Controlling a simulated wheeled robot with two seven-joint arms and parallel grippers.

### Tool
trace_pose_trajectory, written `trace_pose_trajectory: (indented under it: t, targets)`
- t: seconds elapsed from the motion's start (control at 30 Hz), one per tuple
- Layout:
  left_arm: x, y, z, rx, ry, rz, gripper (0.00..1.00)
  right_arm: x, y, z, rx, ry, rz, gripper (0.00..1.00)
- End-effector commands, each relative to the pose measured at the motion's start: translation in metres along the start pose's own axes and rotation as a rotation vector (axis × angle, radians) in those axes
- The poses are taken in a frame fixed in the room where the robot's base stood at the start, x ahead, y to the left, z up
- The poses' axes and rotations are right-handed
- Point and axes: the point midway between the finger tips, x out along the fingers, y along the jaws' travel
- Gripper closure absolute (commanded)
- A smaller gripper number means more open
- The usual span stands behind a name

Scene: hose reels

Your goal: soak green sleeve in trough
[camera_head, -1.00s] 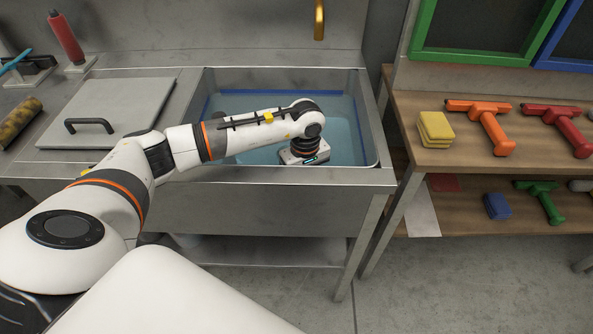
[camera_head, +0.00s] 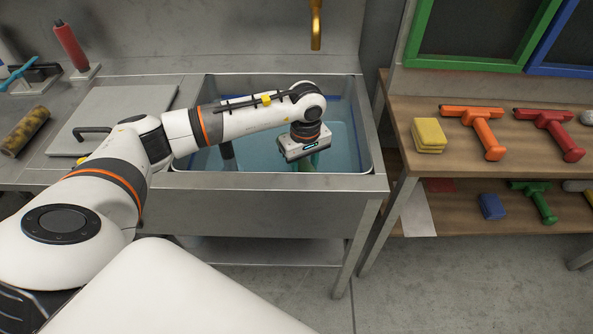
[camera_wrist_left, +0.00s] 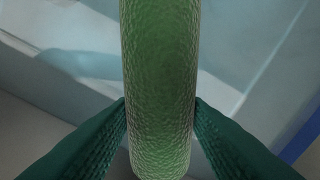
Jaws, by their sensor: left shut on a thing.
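The trough (camera_head: 281,181) is a steel basin with a blue lining and bluish water (camera_head: 255,150) in it. My left gripper (camera_head: 311,160) points down inside its opening, near the right side. In the left wrist view, its two dark green fingers (camera_wrist_left: 160,112) are shut on the green sleeve (camera_wrist_left: 160,60), a textured green cylinder between them. In the head view the sleeve is mostly hidden under the gripper body, so I cannot tell whether it touches the water. My right gripper is out of view.
A brass spout (camera_head: 316,25) hangs behind the trough. A lid with a black handle (camera_head: 92,131) lies left, beside a mottled roll (camera_head: 25,131). The right shelf (camera_head: 399,129) holds yellow sponges (camera_head: 429,135), an orange tool (camera_head: 484,130) and a red tool (camera_head: 552,130).

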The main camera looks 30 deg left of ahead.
Motion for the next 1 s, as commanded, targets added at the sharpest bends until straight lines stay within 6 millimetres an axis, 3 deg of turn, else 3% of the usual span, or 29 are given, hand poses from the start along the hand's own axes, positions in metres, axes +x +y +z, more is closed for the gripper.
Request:
trace_pose_trajectory:
  t: [1.0]
  targets:
    - [-0.106, 0.000, 0.000, -0.001, -0.001, -0.001, 0.82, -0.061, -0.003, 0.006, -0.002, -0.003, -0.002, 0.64]
